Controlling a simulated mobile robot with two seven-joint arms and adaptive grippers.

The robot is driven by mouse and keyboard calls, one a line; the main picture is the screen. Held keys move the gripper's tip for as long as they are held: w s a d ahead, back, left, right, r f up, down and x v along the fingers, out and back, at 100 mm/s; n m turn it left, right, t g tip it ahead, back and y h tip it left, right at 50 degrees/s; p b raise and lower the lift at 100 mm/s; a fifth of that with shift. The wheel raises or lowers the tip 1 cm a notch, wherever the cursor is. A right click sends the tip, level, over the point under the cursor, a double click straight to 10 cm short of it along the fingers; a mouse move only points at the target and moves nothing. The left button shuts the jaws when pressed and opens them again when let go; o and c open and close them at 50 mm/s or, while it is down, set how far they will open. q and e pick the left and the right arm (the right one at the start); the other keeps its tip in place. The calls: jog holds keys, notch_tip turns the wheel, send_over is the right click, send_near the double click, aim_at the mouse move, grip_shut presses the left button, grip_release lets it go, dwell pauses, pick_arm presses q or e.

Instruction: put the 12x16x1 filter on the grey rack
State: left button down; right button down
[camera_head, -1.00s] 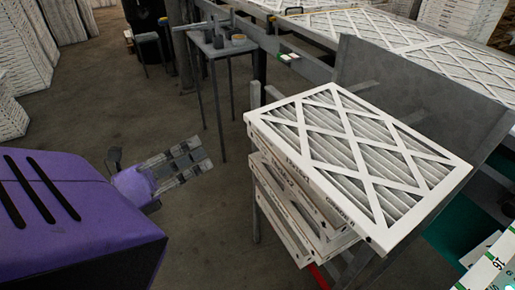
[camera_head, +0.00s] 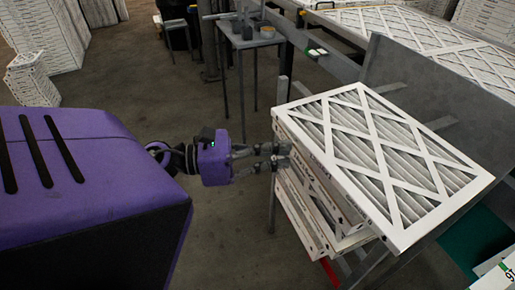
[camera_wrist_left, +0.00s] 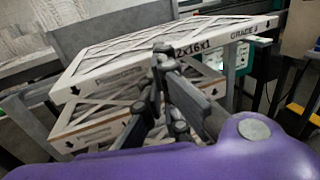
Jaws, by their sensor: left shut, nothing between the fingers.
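A white-framed filter with a diagonal lattice (camera_head: 385,165) lies on top of a tilted stack of filters. In the left wrist view its edge (camera_wrist_left: 245,45) reads "2x16x1", with the characters before that hidden by my fingers. My left gripper (camera_head: 284,155) is shut and empty at the left side of the stack, with its fingertips at or just in front of the top filter's edge; I cannot tell whether they touch. It also shows in the left wrist view (camera_wrist_left: 164,58). Grey metal framing (camera_head: 272,205) stands beside the stack; I cannot tell whether this is the grey rack. My right gripper is out of view.
More filters (camera_head: 310,215) lie beneath the top one. A grey upright panel (camera_head: 410,85) stands behind the stack. A long bench with lattice filters (camera_head: 430,45) runs at the back right. A small grey table (camera_head: 245,40) stands behind. The floor to the left is open.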

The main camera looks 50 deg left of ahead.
aim_at(304, 151)
pick_arm(q)
jog(key=shift+x, duration=1.2)
jog(key=shift+x, duration=1.05)
jog(key=shift+w, duration=0.1)
